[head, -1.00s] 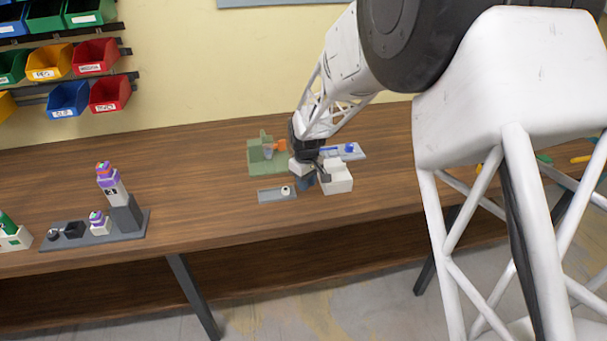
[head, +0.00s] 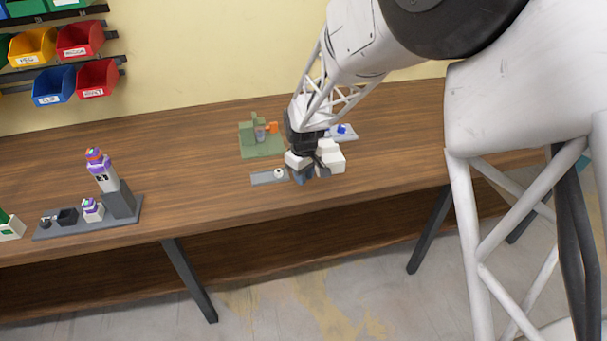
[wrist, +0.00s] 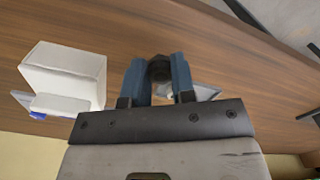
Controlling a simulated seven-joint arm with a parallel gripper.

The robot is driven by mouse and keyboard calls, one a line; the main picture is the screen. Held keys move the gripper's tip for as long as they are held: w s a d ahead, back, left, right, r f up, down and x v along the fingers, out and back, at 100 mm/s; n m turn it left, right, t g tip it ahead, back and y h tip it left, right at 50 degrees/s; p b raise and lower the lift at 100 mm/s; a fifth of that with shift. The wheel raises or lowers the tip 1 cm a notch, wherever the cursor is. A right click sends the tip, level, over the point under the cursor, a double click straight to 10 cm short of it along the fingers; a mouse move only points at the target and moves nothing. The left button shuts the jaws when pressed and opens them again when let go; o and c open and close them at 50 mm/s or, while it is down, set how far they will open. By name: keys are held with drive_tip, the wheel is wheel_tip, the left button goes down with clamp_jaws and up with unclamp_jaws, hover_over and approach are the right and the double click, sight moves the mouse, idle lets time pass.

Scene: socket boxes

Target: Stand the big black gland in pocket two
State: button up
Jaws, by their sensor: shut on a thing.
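My gripper (head: 304,178) is low over the workbench, close in front of the white box (head: 331,155). In the wrist view its two blue fingers (wrist: 159,78) are shut on the black gland (wrist: 159,68), whose dark, roughly six-sided end shows between the tips. In the head view the gland is hidden by the gripper. A flat grey plate (head: 266,178) with a small white round part (head: 278,173) lies just left of the gripper. A corner of a plate also shows right of the fingers in the wrist view (wrist: 207,93). I cannot make out which pocket is pocket two.
A green fixture (head: 262,148) with an orange part stands behind the gripper to the left. A blue-grey tray (head: 346,134) lies behind the white box. A dark grey base (head: 75,229) with a tall purple-topped part is far left. Bare wood lies between.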

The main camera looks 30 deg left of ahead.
idle(0.4)
drive_tip(key=w+a, duration=0.5)
drive_tip(key=w, duration=0.2)
drive_tip(key=w+a+r, duration=0.1)
drive_tip(key=w+a, duration=0.4)
drive_tip(key=w, duration=0.2)
drive_tip(key=w+a, duration=0.5)
drive_tip(key=w, duration=0.3)
drive_tip(key=shift+w+a+r, duration=0.1)
drive_tip(key=shift+a+r, duration=0.1)
drive_tip(key=shift+r, duration=0.05)
drive_tip(key=shift+f, duration=0.2)
drive_tip(key=shift+f, duration=2.3)
drive_tip(key=shift+f, duration=0.15)
idle(0.3)
drive_tip(key=o, duration=1.4)
drive_tip(key=shift+c, duration=0.2)
wheel_tip(320, 180, up, 7)
idle(0.5)
